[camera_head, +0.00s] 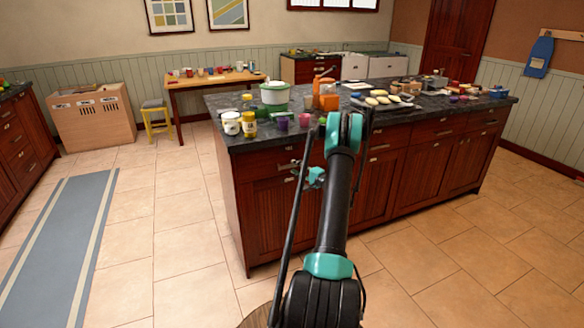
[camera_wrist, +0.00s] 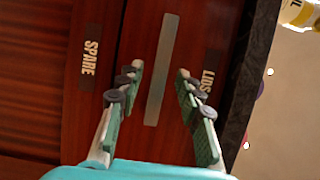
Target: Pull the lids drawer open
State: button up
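The lids drawer (camera_wrist: 190,50) is a dark red wood front with a LIDS label (camera_wrist: 211,75), just under the countertop edge in the wrist view. Its long grey bar handle (camera_wrist: 162,75) lies across the middle of that view. My gripper (camera_wrist: 160,69) is open, with one finger on each side of the handle in the picture. I see no finger touching the handle, and the depth between them is hard to tell. The drawer looks shut. In the head view my gripper (camera_head: 316,177) is at the island's front, partly hidden by my arm.
A panel labelled SPARE (camera_wrist: 90,62) adjoins the lids drawer across a narrow seam. The dark countertop (camera_head: 425,110) overhangs the island front and holds pots, jars and food.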

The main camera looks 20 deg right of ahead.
aim_at(293, 166)
jog(key=shift+x, duration=1.5)
grip_shut()
